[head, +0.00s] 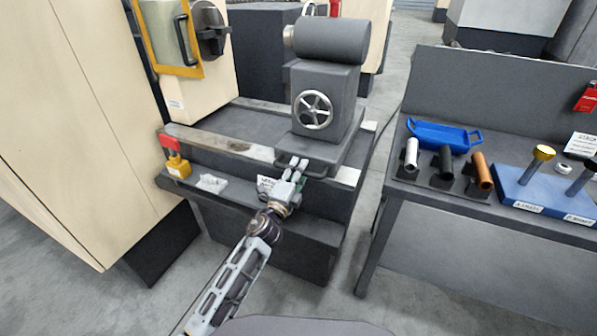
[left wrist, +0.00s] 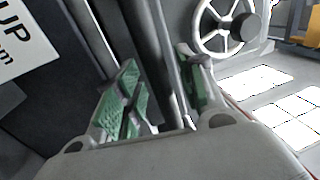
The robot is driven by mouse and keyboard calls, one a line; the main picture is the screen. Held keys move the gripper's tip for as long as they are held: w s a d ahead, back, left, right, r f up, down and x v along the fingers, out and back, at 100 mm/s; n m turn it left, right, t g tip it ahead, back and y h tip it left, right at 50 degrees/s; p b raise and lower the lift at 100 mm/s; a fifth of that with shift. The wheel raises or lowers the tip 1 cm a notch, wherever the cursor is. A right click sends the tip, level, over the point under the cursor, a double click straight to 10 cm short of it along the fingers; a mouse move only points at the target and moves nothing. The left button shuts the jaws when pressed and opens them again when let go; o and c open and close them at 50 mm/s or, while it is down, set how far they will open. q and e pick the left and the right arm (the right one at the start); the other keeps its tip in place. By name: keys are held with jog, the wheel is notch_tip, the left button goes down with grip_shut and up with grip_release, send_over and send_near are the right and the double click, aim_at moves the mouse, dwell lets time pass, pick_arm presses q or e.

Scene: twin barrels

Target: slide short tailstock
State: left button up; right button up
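The tailstock (head: 323,85) is a dark grey block with a thick cylinder on top and a silver handwheel (head: 313,110). It stands at the right part of the lathe bed (head: 232,147). The handwheel also shows at the top of the left wrist view (left wrist: 222,27). A dark bar handle (head: 322,162) juts from the tailstock's base. My left gripper (head: 298,164) is at this handle. In the left wrist view, its green-padded fingers (left wrist: 160,98) are apart, with a dark bar (left wrist: 167,60) between them and a gap on the left side. My right gripper is not in view.
A yellow block with a red top (head: 174,157) and a crumpled pale item (head: 212,183) lie on the front ledge, left. A label sits beside my left gripper. At right, a bench (head: 445,195) holds a blue tray (head: 443,135), several cylinders and a blue stand (head: 545,190).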

pick_arm(q)
jog(key=shift+a, duration=0.1)
jog(key=shift+s, duration=0.1)
jog(key=v, duration=1.1)
jog(key=shift+s, duration=0.35)
dwell(0.4)
jog(key=shift+a+f, duration=0.1)
jog(key=shift+a, duration=0.1)
dwell(0.3)
